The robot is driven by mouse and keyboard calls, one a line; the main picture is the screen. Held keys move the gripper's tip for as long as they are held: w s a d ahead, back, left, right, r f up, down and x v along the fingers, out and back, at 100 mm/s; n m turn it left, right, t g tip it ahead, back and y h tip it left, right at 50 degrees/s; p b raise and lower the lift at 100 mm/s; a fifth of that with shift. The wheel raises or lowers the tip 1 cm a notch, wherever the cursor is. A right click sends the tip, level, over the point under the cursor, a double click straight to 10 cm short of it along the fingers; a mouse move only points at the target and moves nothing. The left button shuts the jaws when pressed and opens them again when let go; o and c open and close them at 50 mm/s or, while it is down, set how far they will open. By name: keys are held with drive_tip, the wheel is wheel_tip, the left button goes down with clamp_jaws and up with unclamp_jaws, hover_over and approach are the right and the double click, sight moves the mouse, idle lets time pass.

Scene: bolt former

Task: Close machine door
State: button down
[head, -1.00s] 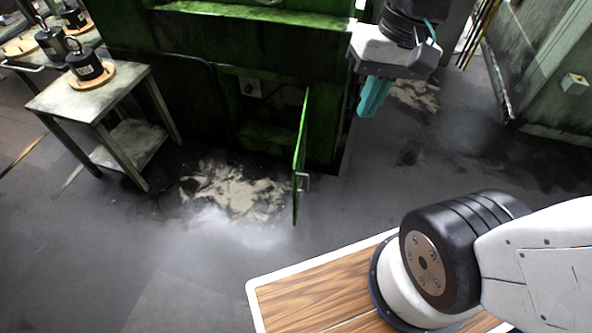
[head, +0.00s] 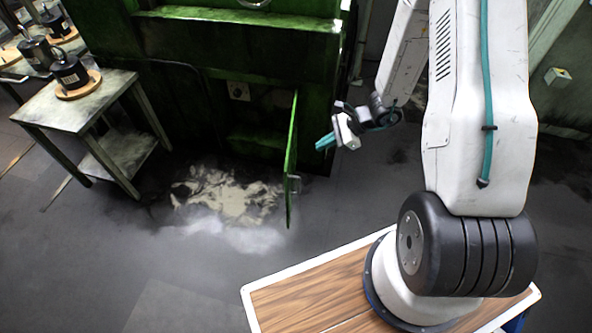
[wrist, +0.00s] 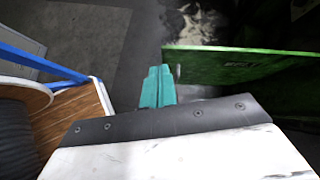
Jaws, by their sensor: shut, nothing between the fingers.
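The green machine door (head: 291,165) stands open in the head view, swung out from the dark green machine (head: 235,60) and seen nearly edge-on. A small metal handle (head: 294,184) is at its outer edge. The door also fills the upper right of the wrist view (wrist: 235,65), with its handle (wrist: 178,71) at its left end. My gripper (head: 324,142) is to the right of the door and apart from it in the head view. In the wrist view its teal fingers (wrist: 158,88) are together and empty, just left of the door's handle end.
A pale spill (head: 225,197) lies on the floor before the machine. Floor left of the door is otherwise open.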

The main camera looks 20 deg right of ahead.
wheel_tip(320, 180, down, 7)
drive_tip(key=s+d+m, duration=0.1)
drive_tip(key=d+m, duration=0.1)
drive_tip(key=m, duration=0.1)
drive_tip(key=w+a+r+x, duration=0.1)
drive_tip(key=x, duration=1.2)
drive_tip(key=shift+r+h, duration=0.3)
drive_tip(key=shift+a, duration=0.2)
